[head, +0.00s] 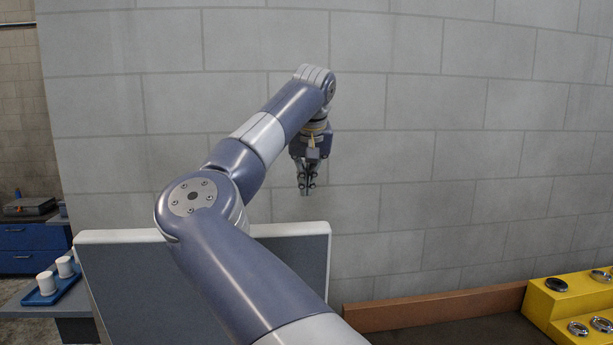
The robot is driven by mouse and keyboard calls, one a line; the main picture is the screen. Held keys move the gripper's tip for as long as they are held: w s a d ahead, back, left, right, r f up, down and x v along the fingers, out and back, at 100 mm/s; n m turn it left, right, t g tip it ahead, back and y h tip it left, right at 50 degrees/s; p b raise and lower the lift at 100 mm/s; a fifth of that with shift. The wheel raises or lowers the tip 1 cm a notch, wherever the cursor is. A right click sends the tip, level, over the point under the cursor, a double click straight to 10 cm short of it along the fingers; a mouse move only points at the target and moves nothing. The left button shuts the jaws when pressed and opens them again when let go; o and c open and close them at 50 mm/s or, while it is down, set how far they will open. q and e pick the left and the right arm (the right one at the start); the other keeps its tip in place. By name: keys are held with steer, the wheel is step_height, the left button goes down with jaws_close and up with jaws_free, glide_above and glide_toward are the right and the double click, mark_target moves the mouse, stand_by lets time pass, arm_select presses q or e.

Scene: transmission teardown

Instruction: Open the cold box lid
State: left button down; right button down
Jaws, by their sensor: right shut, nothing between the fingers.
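A grey panel with a white rim (285,258), which looks like the cold box lid, stands nearly upright at the lower left of the head view. The body of the cold box does not show, so I cannot see its opening. My right gripper (306,190) hangs pointing down above and a little behind the panel's upper right edge as seen here, apart from it. Its fingers are together and empty. My right arm crosses in front of the panel and hides its middle part. My left gripper is not in view.
A grey block wall (450,130) fills the back. A yellow stand (560,307) with several metal rings is at the lower right, by a brown ledge (430,306).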

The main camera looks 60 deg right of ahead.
step_height(320, 180, down, 6)
steer(key=p, duration=0.3)
steer(key=shift+s+a+f, duration=0.15)
steer(key=shift+s+a, duration=0.05)
steer(key=shift+s, duration=0.05)
steer(key=shift+a, duration=0.1)
